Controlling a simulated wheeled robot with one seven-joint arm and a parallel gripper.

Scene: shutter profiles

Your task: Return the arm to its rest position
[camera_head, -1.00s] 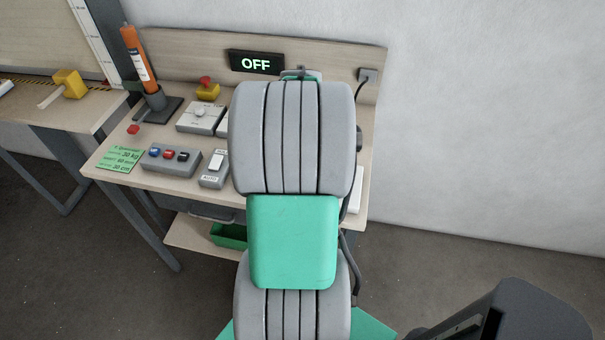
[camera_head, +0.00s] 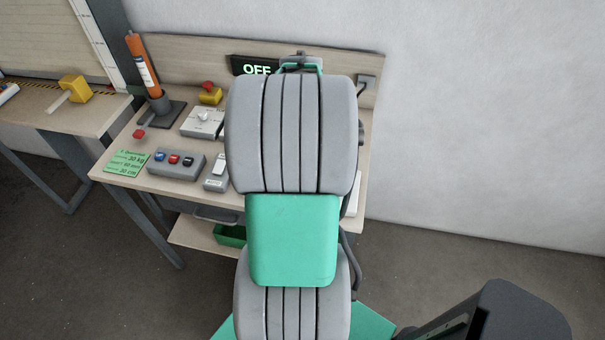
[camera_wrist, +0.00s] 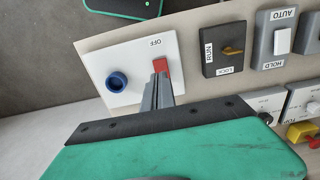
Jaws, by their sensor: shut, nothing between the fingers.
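My arm (camera_head: 292,240) rises through the middle of the head view, and its grey links hide part of the workbench. My gripper (camera_wrist: 160,88) shows in the wrist view with its two grey fingers together and nothing between them. The fingertips overlap the lower end of a red piece (camera_wrist: 161,65) on a white panel (camera_wrist: 135,55) marked OFF; I cannot tell whether they touch it. A blue round knob (camera_wrist: 117,82) sits on the same panel, left of the fingers. In the head view the fingers are hidden.
The workbench (camera_head: 120,175) carries a button box (camera_head: 175,162), a knob box (camera_head: 203,122) and an orange tube (camera_head: 143,65) in a holder. A display (camera_head: 256,68) reading OFF is partly covered by my arm. The wall side at right is clear.

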